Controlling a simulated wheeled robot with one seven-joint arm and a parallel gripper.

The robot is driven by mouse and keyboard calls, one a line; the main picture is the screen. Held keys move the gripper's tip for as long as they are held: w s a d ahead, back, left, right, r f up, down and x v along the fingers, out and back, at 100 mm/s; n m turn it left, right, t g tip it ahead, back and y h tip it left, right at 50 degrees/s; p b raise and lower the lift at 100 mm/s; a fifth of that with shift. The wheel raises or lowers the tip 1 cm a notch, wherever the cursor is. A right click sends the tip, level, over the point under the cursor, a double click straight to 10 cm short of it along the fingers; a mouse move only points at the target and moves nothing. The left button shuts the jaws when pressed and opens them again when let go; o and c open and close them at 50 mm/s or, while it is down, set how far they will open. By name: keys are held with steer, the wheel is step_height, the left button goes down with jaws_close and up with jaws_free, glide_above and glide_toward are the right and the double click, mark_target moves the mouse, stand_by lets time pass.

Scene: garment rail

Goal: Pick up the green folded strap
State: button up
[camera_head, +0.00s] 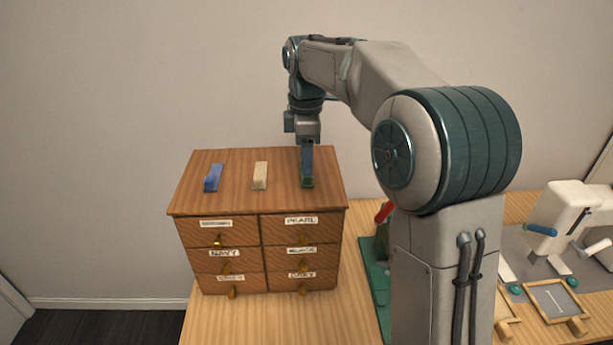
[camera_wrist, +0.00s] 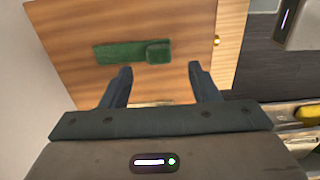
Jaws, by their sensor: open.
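The green folded strap (camera_wrist: 125,52) lies on top of the wooden drawer cabinet (camera_head: 194,198). It is long and flat, with a thicker folded block at one end. In the head view my gripper (camera_head: 307,178) points down at the strap (camera_head: 307,184) on the right of the cabinet top and partly hides it. In the wrist view my gripper (camera_wrist: 160,72) is open, with nothing between its fingers. The folded end shows just beyond the fingertips, between their lines. I cannot tell how far above the strap the fingers are.
A blue folded strap (camera_head: 213,178) and a cream one (camera_head: 260,175) lie on the cabinet top, left of my gripper. Labelled drawers face front. A white sewing machine (camera_head: 560,215) stands at the right of the table (camera_head: 260,318), by small frames. A wall is behind.

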mark_target(307, 182)
step_height(307, 182, down, 4)
steer(key=shift+d+f, duration=0.1)
steer(key=shift+f, duration=0.15)
steer(key=shift+c, duration=0.2)
steer(key=c, duration=1)
steer(key=shift+r, duration=0.1)
